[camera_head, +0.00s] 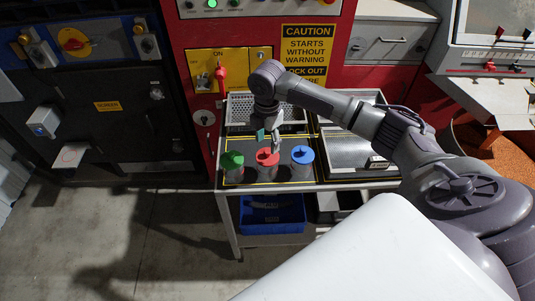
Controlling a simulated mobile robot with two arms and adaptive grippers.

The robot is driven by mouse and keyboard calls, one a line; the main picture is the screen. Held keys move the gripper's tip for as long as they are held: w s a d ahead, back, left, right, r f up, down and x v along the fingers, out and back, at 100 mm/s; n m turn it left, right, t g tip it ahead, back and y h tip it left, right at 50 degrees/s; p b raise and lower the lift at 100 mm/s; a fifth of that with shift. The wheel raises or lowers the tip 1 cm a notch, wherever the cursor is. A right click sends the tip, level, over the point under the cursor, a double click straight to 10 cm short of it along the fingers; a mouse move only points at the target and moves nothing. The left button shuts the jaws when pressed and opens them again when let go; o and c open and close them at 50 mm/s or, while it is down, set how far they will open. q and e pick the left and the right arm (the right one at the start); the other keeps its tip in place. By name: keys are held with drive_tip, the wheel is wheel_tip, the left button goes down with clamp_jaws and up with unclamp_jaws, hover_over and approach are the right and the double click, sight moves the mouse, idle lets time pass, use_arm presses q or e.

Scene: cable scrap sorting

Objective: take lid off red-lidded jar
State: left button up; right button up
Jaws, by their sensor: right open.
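The jar with the red lid (267,158) stands on the small table between two other jars. Its lid has a knob on top and sits on the jar. My right arm reaches in from the right, and my right gripper (269,141) points down just above the red lid. The gripper is open, with its fingers close to the lid's knob; whether they touch it I cannot tell. My left gripper is not in view.
A green-lidded jar (233,160) is to the left and a blue-lidded jar (302,155) to the right. A perforated tray (240,108) lies behind, and a metal tray (340,158) is at the right. A blue bin (270,220) is on the shelf below.

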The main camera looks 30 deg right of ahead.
sight(267, 151)
wheel_tip(267, 151, down, 4)
drive_tip(key=shift+f+p, duration=0.25)
drive_tip(key=shift+p, duration=0.35)
drive_tip(key=shift+c, duration=0.3)
drive_tip(key=c, duration=0.9)
